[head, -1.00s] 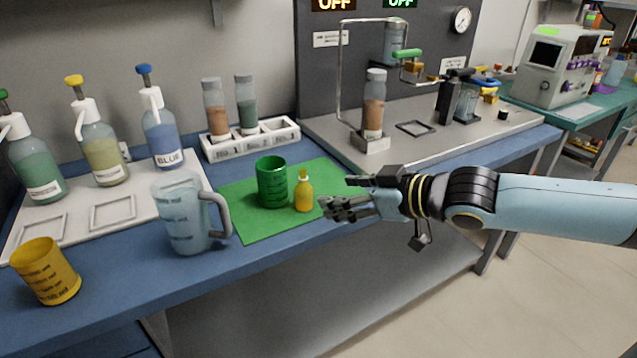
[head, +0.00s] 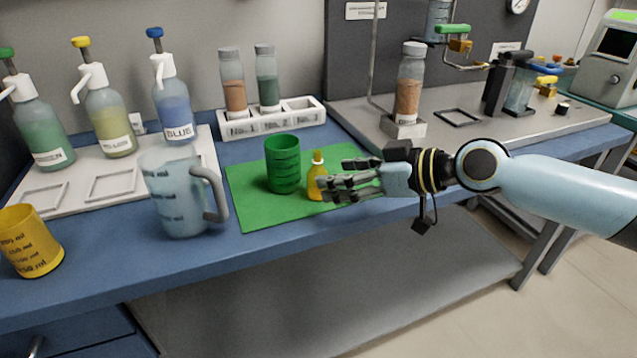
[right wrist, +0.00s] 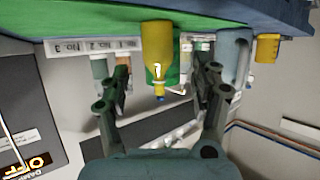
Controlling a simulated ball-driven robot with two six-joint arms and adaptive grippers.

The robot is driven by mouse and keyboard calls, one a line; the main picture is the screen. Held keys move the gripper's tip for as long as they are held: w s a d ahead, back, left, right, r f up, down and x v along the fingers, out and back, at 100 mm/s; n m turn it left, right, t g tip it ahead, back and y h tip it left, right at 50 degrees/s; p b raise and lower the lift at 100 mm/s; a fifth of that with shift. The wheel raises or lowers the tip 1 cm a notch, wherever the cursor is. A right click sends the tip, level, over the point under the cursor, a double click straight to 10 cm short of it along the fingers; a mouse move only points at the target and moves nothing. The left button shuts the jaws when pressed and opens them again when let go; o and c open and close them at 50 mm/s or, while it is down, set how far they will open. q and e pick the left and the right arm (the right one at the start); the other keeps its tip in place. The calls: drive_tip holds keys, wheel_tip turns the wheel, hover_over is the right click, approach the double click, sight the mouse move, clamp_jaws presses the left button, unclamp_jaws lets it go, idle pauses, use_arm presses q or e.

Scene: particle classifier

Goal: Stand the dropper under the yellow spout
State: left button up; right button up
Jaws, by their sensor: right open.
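The yellow-capped pump bottle (head: 108,122), with a white spout (head: 90,78), stands on the white tray at the left. My left gripper is not in view.
Green-capped (head: 43,130) and blue-capped (head: 170,112) pump bottles flank the yellow one. Square frames (head: 110,186) lie before them on the tray. A clear jug (head: 178,200) stands between tray and mat. A yellow beaker (head: 30,245) is at front left. A vial rack (head: 262,123) is behind.

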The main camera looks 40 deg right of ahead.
drive_tip(key=x, duration=0.4)
drive_tip(key=shift+w+f, duration=0.1)
drive_tip(key=shift+w, duration=0.2)
drive_tip(key=shift+w+a+f, duration=0.1)
drive_tip(key=shift+w+f, duration=0.1)
drive_tip(key=shift+w, duration=0.1)
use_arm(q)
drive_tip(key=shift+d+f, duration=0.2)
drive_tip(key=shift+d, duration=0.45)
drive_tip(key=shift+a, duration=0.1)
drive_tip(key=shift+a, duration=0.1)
use_arm(e)
drive_tip(key=c, duration=1)
drive_tip(key=shift+c, duration=0.2)
drive_tip(key=shift+r, duration=0.15)
